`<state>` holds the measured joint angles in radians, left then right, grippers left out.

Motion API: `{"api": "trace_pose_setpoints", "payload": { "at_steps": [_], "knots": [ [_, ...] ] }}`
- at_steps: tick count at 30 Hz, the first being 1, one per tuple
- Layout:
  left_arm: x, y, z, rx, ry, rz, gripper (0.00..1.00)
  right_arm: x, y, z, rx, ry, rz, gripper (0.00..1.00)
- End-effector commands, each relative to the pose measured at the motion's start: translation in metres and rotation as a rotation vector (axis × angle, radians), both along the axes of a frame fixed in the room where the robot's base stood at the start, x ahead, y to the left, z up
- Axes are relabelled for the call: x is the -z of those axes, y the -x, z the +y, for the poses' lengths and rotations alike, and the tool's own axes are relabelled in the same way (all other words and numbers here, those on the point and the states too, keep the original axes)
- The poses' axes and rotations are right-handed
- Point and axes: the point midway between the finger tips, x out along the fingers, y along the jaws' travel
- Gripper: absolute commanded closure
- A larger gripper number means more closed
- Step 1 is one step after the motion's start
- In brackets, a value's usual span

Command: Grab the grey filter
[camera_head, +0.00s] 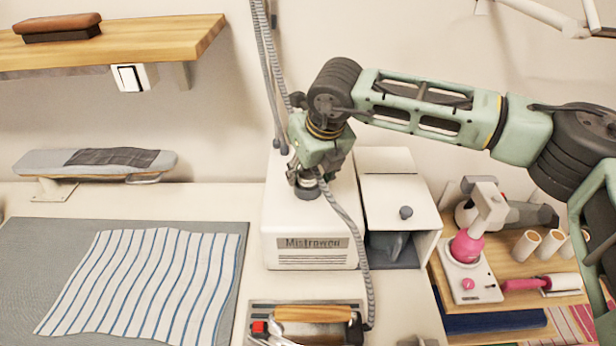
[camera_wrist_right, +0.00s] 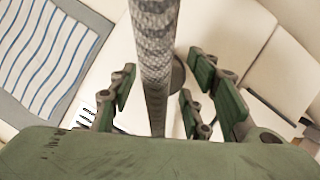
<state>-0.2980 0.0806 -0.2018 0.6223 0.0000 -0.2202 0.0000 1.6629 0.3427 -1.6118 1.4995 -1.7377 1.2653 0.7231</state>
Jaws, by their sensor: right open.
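My right gripper (camera_head: 308,182) points down over the top of the white Mistrowen machine (camera_head: 308,220). Its fingers are open in the wrist view (camera_wrist_right: 160,95). A small dark grey round part (camera_head: 308,192) sits on the machine top right under the fingers. It shows partly in the wrist view (camera_wrist_right: 179,74), behind a braided grey hose (camera_wrist_right: 155,40) that crosses between the fingers. A grey piece (camera_head: 397,246) is in the open front of the white box beside the machine. I cannot tell for sure which is the grey filter. My left gripper is out of view.
An iron with a wooden handle (camera_head: 313,314) rests in front. A striped cloth (camera_head: 150,280) lies left. A pink-and-white device (camera_head: 468,255) and thread cones (camera_head: 526,245) stand right. A wooden shelf (camera_head: 150,45) overhangs the back left.

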Motion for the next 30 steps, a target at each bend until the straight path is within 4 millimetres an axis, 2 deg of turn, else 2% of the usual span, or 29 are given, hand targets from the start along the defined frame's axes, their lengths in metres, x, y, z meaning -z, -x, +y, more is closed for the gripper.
{"api": "trace_pose_setpoints", "payload": {
  "at_steps": [3, 6, 15, 21, 30],
  "knots": [
    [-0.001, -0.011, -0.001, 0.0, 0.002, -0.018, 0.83, 0.001, 0.0, 0.001, -0.001, 0.0, -0.001, 0.55],
    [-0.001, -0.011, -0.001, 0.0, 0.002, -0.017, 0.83, 0.001, 0.0, 0.0, 0.0, 0.0, -0.001, 0.55],
    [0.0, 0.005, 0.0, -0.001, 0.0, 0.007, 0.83, 0.0, 0.0, 0.0, 0.0, 0.0, -0.001, 0.82],
    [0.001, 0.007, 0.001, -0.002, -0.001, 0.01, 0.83, 0.0, 0.0, 0.0, 0.0, -0.001, 0.0, 0.99],
    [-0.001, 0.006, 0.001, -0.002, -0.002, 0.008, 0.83, -0.006, -0.001, 0.001, 0.0, -0.001, -0.003, 1.0]
  ]
}}
